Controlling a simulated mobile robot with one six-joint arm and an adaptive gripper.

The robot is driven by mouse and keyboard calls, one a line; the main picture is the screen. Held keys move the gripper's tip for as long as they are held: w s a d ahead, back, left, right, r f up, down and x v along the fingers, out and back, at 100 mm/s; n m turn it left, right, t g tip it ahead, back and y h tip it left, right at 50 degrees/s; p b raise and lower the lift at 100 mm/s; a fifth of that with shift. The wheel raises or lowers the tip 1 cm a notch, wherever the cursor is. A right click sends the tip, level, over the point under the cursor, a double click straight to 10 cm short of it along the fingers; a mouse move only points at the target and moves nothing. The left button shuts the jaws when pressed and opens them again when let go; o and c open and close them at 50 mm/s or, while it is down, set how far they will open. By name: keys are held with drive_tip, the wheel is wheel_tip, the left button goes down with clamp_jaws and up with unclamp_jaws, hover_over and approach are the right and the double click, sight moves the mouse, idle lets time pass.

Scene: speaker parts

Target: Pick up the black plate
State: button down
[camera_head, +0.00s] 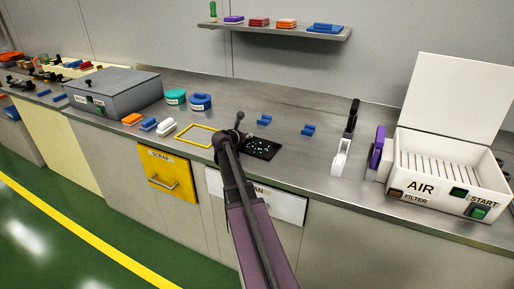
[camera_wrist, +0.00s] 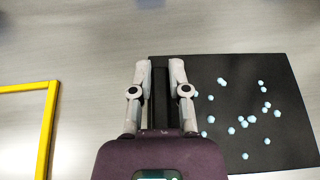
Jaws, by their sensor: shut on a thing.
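The black plate (camera_head: 265,150) lies on the steel worktop, with several small pale-blue dots on its face. It also shows in the wrist view (camera_wrist: 285,80), reaching to the right of my gripper. My gripper (camera_wrist: 161,66) is at the plate's left side, its two fingers standing on either side of a dark part of it, shut on it. In the head view my arm hides the plate's left part. I cannot tell any gap between plate and worktop.
A yellow square frame (camera_head: 179,134) lies left of the plate. Blue pieces (camera_head: 264,120) lie behind it and right (camera_head: 308,130). A white holder (camera_head: 341,158) and an AIR box (camera_head: 440,185) stand to the right. A shelf (camera_head: 280,31) hangs above.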

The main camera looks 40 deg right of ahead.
drive_tip(key=shift+r, duration=0.2)
wheel_tip(320, 180, up, 4)
drive_tip(key=p, duration=0.4)
drive_tip(key=shift+f, duration=0.2)
drive_tip(key=s+a, duration=0.2)
drive_tip(key=s, duration=0.2)
drive_tip(key=s+a, duration=0.2)
drive_tip(key=s, duration=0.3)
drive_tip(key=s+a+r+p, duration=0.1)
drive_tip(key=s+a, duration=0.1)
drive_tip(key=s, duration=0.3)
drive_tip(key=shift+s+a, duration=0.25)
drive_tip(key=shift+a, duration=0.1)
